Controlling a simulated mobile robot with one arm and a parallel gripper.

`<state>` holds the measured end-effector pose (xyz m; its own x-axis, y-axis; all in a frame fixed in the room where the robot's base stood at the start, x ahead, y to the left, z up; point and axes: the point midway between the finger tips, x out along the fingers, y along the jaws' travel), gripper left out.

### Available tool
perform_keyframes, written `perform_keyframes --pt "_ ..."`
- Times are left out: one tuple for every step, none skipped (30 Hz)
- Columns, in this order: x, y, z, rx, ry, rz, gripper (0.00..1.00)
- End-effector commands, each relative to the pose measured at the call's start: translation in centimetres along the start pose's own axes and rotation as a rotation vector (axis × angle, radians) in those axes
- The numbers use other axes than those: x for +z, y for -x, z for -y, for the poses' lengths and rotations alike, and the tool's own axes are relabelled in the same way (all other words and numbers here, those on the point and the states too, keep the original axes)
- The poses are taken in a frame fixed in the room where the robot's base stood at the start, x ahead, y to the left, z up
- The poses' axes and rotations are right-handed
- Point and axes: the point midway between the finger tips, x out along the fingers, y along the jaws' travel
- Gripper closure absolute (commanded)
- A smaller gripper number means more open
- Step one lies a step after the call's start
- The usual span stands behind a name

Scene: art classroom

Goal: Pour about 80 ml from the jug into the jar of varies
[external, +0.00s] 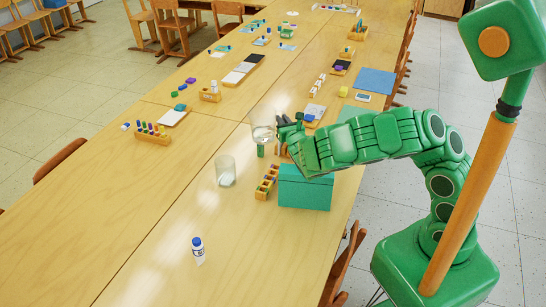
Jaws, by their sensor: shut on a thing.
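A clear glass vessel with clear liquid in it, which looks like the jug (262,133), is held above the long wooden table. My gripper (281,130) is shut on the jug's right side. The jug looks about upright. A clear glass jar (225,170) stands upright on the table, to the left of the jug and nearer the camera. Something whitish shows in its lower part, but I cannot tell what. The jug and the jar are apart. The fingers are small here and their exact hold is hard to see.
A teal box (306,188) stands below my forearm, with a wooden rack of small bottles (266,183) beside it. A small green object (261,151) shows just below the jug. A white bottle with a blue cap (198,250) stands nearer the camera.

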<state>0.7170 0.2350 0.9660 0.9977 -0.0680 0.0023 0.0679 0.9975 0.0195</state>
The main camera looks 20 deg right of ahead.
Motion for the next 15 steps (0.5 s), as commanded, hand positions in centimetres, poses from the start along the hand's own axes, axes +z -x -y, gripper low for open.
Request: perform_keyframes --pt "0.1 0.0 -0.1 0.001 0.012 0.002 1.00" --pt "0.1 0.0 -0.1 0.002 0.023 0.002 1.00" --pt "0.2 0.0 -0.2 0.003 0.037 0.003 1.00" --pt "0.2 0.0 -0.3 0.003 0.051 0.004 1.00" --pt "0.2 0.0 -0.4 0.004 0.064 0.005 1.00" --pt "0.3 0.0 -0.5 0.005 0.084 0.006 1.00" --pt "0.3 0.0 -0.6 0.006 0.101 0.008 1.00" --pt "0.4 0.0 -0.7 0.007 0.118 0.009 1.00" --pt "0.5 0.0 -0.8 0.007 0.143 0.010 1.00" --pt "0.5 0.1 -0.9 0.008 0.163 0.012 1.00" --pt "0.5 0.1 -1.1 0.009 0.183 0.013 1.00" --pt "0.6 0.1 -1.3 0.009 0.208 0.015 1.00" --pt "0.6 0.1 -1.4 0.009 0.228 0.016 1.00" --pt "0.7 0.1 -1.6 0.009 0.247 0.018 1.00" --pt "0.7 0.1 -1.8 0.010 0.273 0.020 1.00"
